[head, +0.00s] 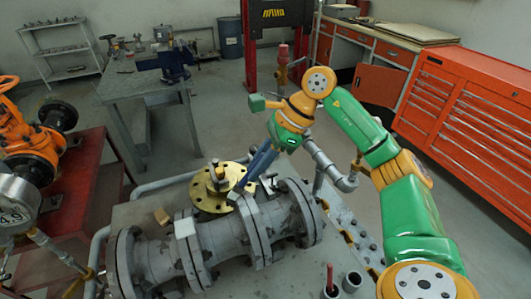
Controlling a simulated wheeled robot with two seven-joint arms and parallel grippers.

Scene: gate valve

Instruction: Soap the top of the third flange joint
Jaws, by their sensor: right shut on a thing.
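A grey pipe assembly (215,240) lies on the bench, with several bolted flange joints along it. One flange joint (256,228) is right of the middle, and another flange (305,210) is at the right end. My right gripper (264,162) reaches down from above, close to the brass flange and above the pipe. My left gripper is out of view.
A cup with a red stick (330,284) and another small cup (352,281) stand at the bench's front right. A pressure gauge (18,203) and an orange valve (28,140) are at left. A grey bent pipe (335,172) rises behind the right end.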

